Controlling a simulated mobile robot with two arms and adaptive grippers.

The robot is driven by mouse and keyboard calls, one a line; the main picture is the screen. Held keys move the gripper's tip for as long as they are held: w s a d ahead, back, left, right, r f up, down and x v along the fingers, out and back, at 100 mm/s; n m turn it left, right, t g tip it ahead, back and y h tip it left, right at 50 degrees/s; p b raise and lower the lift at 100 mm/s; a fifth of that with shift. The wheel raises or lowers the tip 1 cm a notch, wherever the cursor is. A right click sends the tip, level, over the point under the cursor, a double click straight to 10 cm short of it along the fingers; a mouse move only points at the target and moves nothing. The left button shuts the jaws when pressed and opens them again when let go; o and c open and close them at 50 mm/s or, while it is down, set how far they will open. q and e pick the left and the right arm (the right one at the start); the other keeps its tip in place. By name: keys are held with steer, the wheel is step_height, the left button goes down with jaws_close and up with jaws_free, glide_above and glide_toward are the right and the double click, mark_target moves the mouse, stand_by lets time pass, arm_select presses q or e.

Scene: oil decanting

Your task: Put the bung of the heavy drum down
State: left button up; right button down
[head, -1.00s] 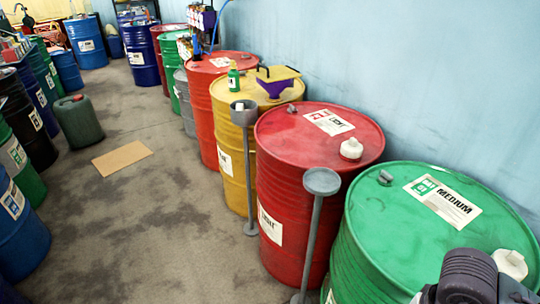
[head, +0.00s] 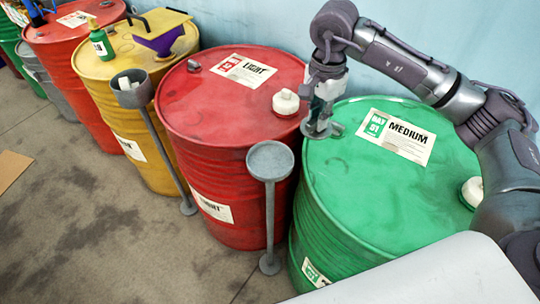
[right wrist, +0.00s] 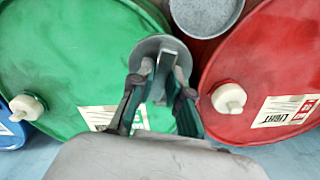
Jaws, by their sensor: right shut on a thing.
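My right gripper (head: 318,122) hangs over the near-red edge of the green MEDIUM drum (head: 345,185). In the right wrist view its fingers (right wrist: 160,84) are shut on a grey bung (right wrist: 152,50), a round disc with an upright bar. The disc shows over the green drum's edge; whether it touches the lid I cannot tell. A grey piece (head: 337,129) shows on the green lid right beside the gripper. A blue drum (right wrist: 18,136) shows partly at the left of the right wrist view; its label is not readable. My left gripper is not in view.
The red LIGHT drum (head: 205,110) stands left of the green one, with a white cap (head: 286,102). An empty grey cup stand (head: 270,160) stands in front between them. Another stand (head: 131,88) holds something.

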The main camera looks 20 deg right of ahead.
steer(key=a+f+p, duration=0.1)
steer(key=a+f, duration=0.1)
steer(key=a, duration=0.1)
steer(key=w+a+f+p, duration=0.1)
steer(key=a+f, duration=0.1)
steer(key=a, duration=0.1)
steer(key=w+a+f+p, duration=0.1)
steer(key=a+f, duration=0.1)
steer(key=a, duration=0.2)
steer(key=shift+w+a+f+p, duration=0.1)
steer(key=shift+w+f+p, duration=0.1)
steer(key=shift+p, duration=0.1)
step_height(320, 180, down, 4)
steer(key=shift+r+p, duration=0.25)
steer(key=shift+p, duration=0.7)
steer(key=shift+f, duration=0.4)
steer(key=c, duration=1.1)
jaws_free()
steer(key=shift+b, duration=0.3)
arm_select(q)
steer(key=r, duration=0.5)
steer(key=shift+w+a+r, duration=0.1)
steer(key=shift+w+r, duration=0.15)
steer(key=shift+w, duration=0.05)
